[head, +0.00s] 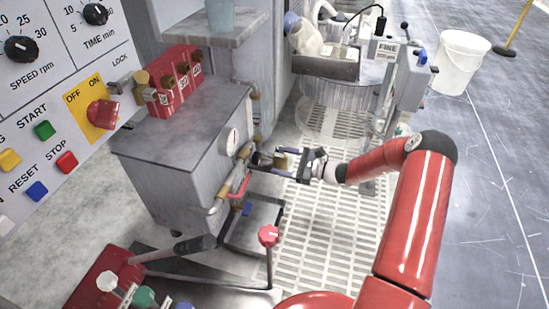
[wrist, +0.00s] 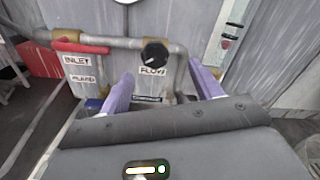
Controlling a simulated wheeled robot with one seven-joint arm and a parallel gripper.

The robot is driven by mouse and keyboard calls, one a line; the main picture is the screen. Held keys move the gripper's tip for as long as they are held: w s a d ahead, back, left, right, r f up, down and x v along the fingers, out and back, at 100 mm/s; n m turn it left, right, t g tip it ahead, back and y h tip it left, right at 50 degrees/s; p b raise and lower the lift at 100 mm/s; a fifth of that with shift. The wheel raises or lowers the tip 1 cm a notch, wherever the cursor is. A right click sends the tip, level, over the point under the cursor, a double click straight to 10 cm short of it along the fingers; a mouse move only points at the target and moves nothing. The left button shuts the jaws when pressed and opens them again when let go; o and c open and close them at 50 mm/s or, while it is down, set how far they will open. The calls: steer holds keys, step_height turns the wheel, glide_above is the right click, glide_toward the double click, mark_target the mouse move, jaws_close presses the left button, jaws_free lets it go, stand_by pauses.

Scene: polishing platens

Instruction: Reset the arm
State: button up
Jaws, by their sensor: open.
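My gripper (head: 274,162) is at the end of my red arm (head: 416,205), in front of the pipework on the grey tank (head: 190,135). Its two purple fingers are apart, with nothing seen held between them. In the wrist view, the gripper (wrist: 160,84) points at a pipe with a black FLOW knob (wrist: 154,53). The knob shows between the fingertips; whether either finger touches anything cannot be told.
A gauge (head: 230,141) is on the tank side. Pale grating (head: 330,230) lies beneath my arm. A white bucket (head: 459,65) stands far right.

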steer(key=shift+s+d, duration=0.15)
steer(key=shift+d, duration=0.1)
steer(key=shift+r, duration=0.1)
steer(key=s+a+r+n+g+h+p, duration=0.2)
steer(key=s+r+n+g+h, duration=0.2)
steer(key=s+r+n, duration=0.4)
steer(key=s+a+r+n+g+h+p, duration=0.2)
steer(key=s+r+n+g+h+p, duration=0.15)
steer(key=s+r, duration=0.5)
steer(key=s+d+r+n+t+h+p, duration=0.2)
steer(key=s+d+r+n+t+h, duration=0.1)
steer(key=s+r, duration=0.6)
steer(key=s+d+r+n+t+h+p, duration=0.3)
steer(key=s+d+r+h, duration=0.3)
steer(key=s+r, duration=0.4)
steer(key=shift+s+d+r+n+p, duration=0.25)
steer(key=shift+d+r+n+p, duration=0.05)
steer(key=shift+r+n, duration=0.3)
